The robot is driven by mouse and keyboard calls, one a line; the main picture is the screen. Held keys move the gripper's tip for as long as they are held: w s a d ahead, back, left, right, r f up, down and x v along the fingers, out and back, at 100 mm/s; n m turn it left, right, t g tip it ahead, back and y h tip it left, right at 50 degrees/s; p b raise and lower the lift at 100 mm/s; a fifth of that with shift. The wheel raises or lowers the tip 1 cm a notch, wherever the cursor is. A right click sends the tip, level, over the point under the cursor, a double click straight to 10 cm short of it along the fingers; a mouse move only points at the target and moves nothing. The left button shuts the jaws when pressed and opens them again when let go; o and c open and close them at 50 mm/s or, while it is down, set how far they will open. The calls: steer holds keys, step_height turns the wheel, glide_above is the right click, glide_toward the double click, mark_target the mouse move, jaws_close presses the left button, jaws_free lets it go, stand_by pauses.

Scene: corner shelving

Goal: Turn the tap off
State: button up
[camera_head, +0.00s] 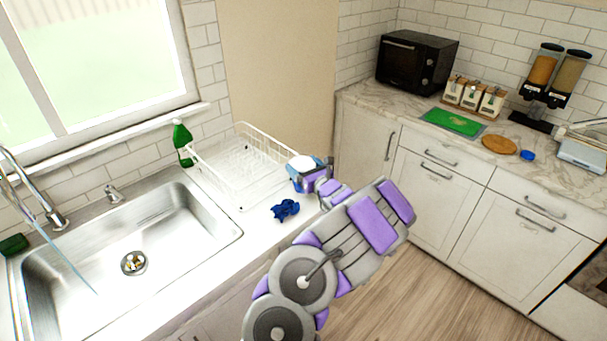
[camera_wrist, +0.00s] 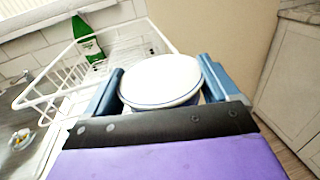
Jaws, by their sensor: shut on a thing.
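The chrome tap (camera_head: 40,195) stands behind the sink at the left edge, with its spout partly cut off. A thin bluish stream of water (camera_head: 70,264) slants down into the steel sink (camera_head: 185,225). A small chrome lever (camera_head: 114,194) stands on the sink's back rim, right of the tap. My gripper (camera_head: 309,172) is right of the sink, beside the dish rack, well away from the tap. It is shut on a white bowl with a thin blue rim line (camera_wrist: 160,82), which sits between the blue fingers in the wrist view.
A white wire dish rack (camera_head: 238,170) stands between sink and gripper, with a green bottle (camera_head: 182,143) behind it. A crumpled blue cloth (camera_head: 286,209) lies on the counter. A green sponge (camera_head: 14,244) lies by the tap. The right counter holds a black microwave (camera_head: 415,64).

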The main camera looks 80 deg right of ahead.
step_height(320, 180, down, 3)
steer(key=shift+r+b, duration=0.1)
steer(key=shift+b, duration=0.25)
steer(key=shift+r, duration=0.1)
steer(key=o, duration=1)
steer(key=p+v, duration=0.2)
steer(key=v, duration=1)
steer(key=shift+a+r+p, duration=0.1)
steer(key=shift+p, duration=0.25)
steer(key=shift+w, duration=0.1)
